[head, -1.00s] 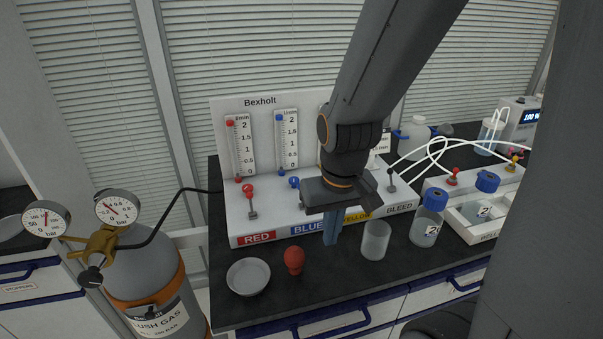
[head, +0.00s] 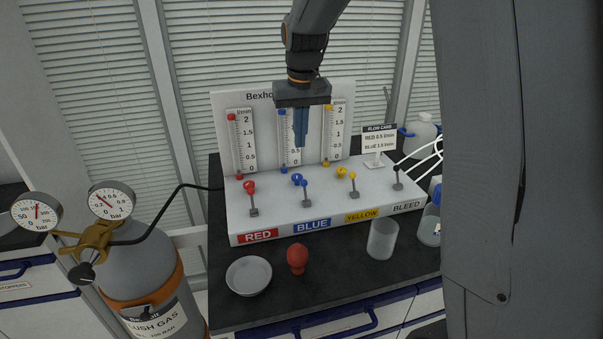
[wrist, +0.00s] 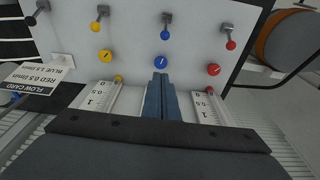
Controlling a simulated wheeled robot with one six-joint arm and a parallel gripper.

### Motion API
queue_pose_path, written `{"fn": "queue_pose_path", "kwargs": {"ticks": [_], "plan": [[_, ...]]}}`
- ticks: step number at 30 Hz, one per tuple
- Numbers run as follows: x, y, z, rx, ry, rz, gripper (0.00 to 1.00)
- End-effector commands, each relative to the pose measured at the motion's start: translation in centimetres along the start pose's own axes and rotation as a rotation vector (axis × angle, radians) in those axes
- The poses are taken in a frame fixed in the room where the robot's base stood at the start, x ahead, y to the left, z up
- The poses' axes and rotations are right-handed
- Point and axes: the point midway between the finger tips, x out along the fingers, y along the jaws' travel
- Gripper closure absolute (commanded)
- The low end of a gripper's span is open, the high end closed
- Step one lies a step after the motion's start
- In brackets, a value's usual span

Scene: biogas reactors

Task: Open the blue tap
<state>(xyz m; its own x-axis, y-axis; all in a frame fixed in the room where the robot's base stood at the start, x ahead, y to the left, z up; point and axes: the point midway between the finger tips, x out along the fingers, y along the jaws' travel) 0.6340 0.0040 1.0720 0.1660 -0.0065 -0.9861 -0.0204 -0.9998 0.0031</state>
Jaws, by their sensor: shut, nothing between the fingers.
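The blue tap (head: 306,199) is a small grey lever with a blue ball end, standing on the white panel behind the BLUE label. It also shows at the top of the wrist view (wrist: 165,33), its ball towards the round blue knob (wrist: 161,62). That knob (head: 297,178) sits just behind the tap in the head view. My gripper (head: 301,146) is shut and empty, fingers pointing down, above and behind the knob and in front of the blue flow tube (head: 283,140). In the wrist view my fingertips (wrist: 160,76) end just short of the knob.
Red (head: 253,203) and yellow (head: 353,188) levers flank the blue one, with a BLEED lever (head: 398,180) at right. A flow card (head: 379,140) stands behind. A dish (head: 248,276), red bulb (head: 297,258) and beaker (head: 382,239) stand in front.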

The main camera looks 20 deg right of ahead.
Motion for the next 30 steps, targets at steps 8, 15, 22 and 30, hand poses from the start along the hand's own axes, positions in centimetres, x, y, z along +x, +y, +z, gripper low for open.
{"fn": "queue_pose_path", "kwargs": {"ticks": [8,15,22,30], "plan": [[0.3,0.0,0.1,-0.001,-0.002,0.000,1.00],[3.4,0.0,0.2,-0.001,-0.006,0.000,1.00],[8.0,0.0,0.3,-0.001,-0.006,0.000,1.00],[9.0,0.0,2.3,0.000,-0.001,0.000,1.00]]}}
